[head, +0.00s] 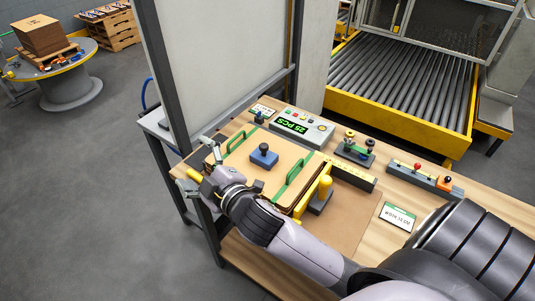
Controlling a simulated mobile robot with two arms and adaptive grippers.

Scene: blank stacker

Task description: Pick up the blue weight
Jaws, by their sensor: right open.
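The blue weight (264,156), a small block with a knob on top, sits on the tan board stack (247,178) between two green handles. My right gripper (196,166) is open at the stack's left edge, its fingers spread. It is apart from the weight, which lies to its right. A yellow cylindrical piece (194,175) shows close to the fingers; I cannot tell whether they touch it. My left gripper is not in view.
A counter box with a green display (302,128) stands behind the stack. A yellow-knobbed clamp (321,193) stands at its right. A small rack (355,149), a button box (425,179) and a white sign (397,216) are farther right. A panel frame (170,100) rises behind the left end.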

